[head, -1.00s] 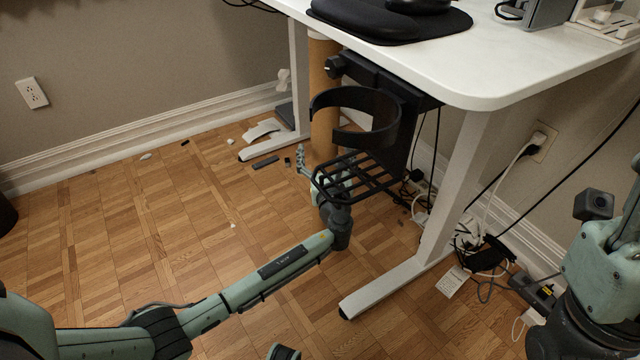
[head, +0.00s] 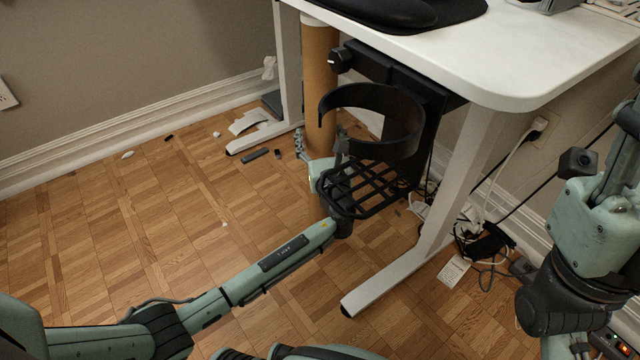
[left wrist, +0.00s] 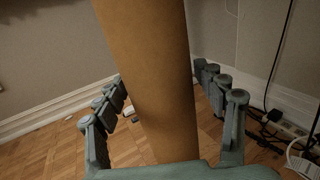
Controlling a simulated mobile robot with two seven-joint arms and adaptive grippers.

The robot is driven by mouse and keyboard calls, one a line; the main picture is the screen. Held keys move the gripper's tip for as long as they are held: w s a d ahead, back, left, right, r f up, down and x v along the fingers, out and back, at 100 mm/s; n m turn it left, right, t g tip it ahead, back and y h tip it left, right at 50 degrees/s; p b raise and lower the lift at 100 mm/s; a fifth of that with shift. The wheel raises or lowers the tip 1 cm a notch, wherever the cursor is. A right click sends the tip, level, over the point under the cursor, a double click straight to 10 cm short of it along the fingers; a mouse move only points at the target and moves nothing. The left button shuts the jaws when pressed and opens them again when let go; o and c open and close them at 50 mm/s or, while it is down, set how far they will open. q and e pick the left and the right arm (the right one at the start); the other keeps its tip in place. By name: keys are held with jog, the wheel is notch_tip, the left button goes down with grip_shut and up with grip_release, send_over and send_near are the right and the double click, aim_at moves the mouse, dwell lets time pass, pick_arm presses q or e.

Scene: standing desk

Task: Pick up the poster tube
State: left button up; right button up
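The poster tube (head: 320,75) is a tall brown cardboard cylinder standing nearly upright beneath the desk's back left part. In the head view the black holder and my gripper hide some of its lower part. My left gripper (head: 318,158) is low at the tube, below the holder's ring. In the left wrist view the tube (left wrist: 150,70) passes between the spread fingers, with visible gaps on both sides. The left gripper is open.
The white desk (head: 540,70) overhangs the tube. A black ring-and-basket holder (head: 405,125) hangs close beside my left gripper. A white desk leg (head: 455,190) stands to the right, with cables and a power strip behind. Small litter lies on the floor; the left floor is mostly clear.

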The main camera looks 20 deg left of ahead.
pick_arm(q)
jog(key=c, duration=1.4)
grip_shut()
jog(key=shift+r, duration=0.15)
